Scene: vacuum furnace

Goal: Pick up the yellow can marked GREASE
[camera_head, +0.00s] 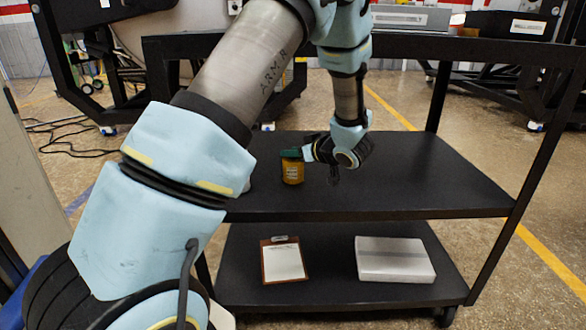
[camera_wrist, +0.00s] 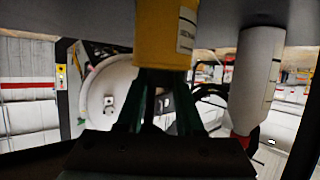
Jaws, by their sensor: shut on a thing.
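The yellow can (camera_head: 292,172) is at the left part of the black cart's upper shelf, upright, with dark green at its top end. In the wrist view, which looks upside down, the yellow can (camera_wrist: 160,35) fills the top middle. A pale label shows on its right side, but its words are too small to read. My gripper (camera_head: 303,154) reaches in from the right and is shut on the can's top end. The gripper's fingers (camera_wrist: 157,100) meet the can in the wrist view. I cannot tell whether the can's base touches the shelf.
A white bottle with a red cap (camera_wrist: 256,80) stands close beside the can, mostly hidden behind my arm in the head view. The upper shelf (camera_head: 430,180) is clear to the right. A clipboard (camera_head: 283,262) and a pale box (camera_head: 395,260) lie on the lower shelf.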

